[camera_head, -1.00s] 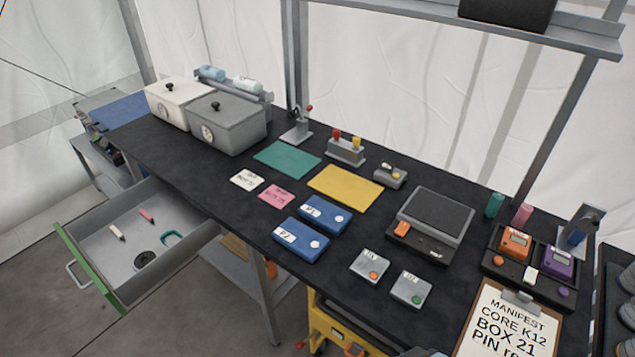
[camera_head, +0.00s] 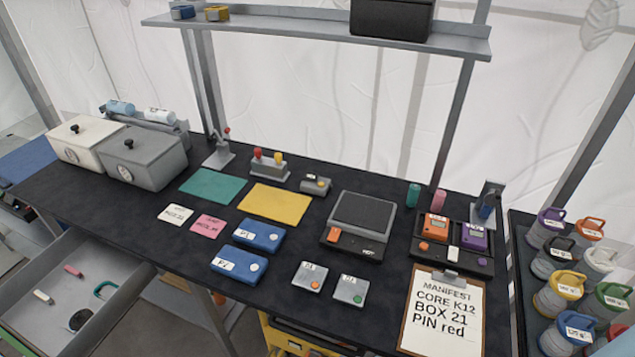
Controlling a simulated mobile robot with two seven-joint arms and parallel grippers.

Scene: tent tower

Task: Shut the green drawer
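The green drawer (camera_head: 82,339) stands pulled out from under the left part of the black bench, at the lower left. Its front is mostly cut off by the picture's edge, and a strip of the green front shows low down. Inside the grey tray lie a white marker-like piece (camera_head: 42,296), a pink one (camera_head: 73,270), a dark round thing (camera_head: 80,319) and a teal loop (camera_head: 105,290). Neither of my grippers is in view.
The black bench (camera_head: 300,215) carries two lidded boxes, coloured mats, blue cases, a scale (camera_head: 358,225) and a manifest clipboard (camera_head: 443,318). A side rack (camera_head: 540,262) with several coloured-handled canisters stands at the right. A shelf (camera_head: 320,32) spans above.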

